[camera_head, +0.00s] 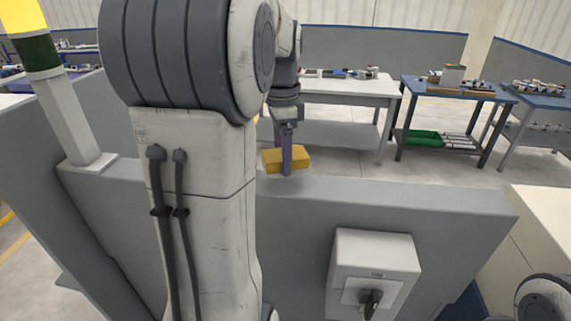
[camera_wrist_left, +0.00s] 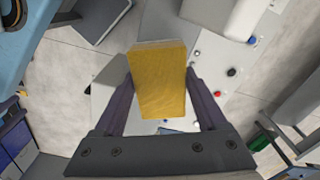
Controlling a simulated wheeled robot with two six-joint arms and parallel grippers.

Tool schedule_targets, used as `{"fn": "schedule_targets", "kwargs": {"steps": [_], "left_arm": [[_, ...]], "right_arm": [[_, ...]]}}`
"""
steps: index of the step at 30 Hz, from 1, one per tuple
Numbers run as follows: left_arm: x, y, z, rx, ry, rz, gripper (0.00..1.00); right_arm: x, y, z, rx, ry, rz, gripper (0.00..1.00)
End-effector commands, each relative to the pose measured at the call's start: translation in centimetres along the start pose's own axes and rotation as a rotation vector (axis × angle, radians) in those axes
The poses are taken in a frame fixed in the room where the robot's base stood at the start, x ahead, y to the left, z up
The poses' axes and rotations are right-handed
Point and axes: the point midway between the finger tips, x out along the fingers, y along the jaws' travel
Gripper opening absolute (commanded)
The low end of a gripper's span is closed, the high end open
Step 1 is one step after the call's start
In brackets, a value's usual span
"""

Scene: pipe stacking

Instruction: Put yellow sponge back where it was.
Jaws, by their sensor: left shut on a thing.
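The yellow sponge (camera_head: 300,156) is in the head view, just beyond the top edge of a grey barrier. My left gripper (camera_head: 287,160) points down and is shut on the sponge. In the left wrist view the sponge (camera_wrist_left: 157,75) sits between the two dark fingers of my left gripper (camera_wrist_left: 159,85), with its broad yellow face toward the camera. In the head view my left arm hides part of the scene. What lies directly below the sponge is hidden there. My right gripper is not in view.
The grey barrier (camera_head: 420,208) carries a switch box (camera_head: 372,270). Worktables stand behind, one white (camera_head: 345,86) and one blue-topped (camera_head: 460,90).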

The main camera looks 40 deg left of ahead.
Motion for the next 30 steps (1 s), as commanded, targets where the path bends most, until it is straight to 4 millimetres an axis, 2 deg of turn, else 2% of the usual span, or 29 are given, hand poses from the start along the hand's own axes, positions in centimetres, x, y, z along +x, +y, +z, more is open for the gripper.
{"fn": "schedule_targets", "kwargs": {"steps": [9, 19, 20, 21, 22, 30], "left_arm": [[3.8, 0.1, 0.0, 0.003, -0.001, 0.003, 0.29], [4.2, 0.0, -0.1, 0.003, 0.000, 0.000, 0.29], [4.2, 0.0, -0.1, 0.003, 0.000, 0.000, 0.78], [4.2, 0.0, -0.1, 0.003, 0.000, 0.000, 0.93], [4.2, 0.0, -0.1, 0.003, 0.000, 0.000, 1.00], [3.9, 0.0, -0.1, 0.003, 0.000, 0.000, 1.00]], "right_arm": [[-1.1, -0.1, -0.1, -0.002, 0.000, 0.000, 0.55], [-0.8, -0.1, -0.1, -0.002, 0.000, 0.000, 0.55], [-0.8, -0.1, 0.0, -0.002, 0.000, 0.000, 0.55], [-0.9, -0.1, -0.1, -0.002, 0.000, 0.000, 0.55], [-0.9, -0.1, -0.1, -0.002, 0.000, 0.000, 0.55], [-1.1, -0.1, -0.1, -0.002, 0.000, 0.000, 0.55]]}}
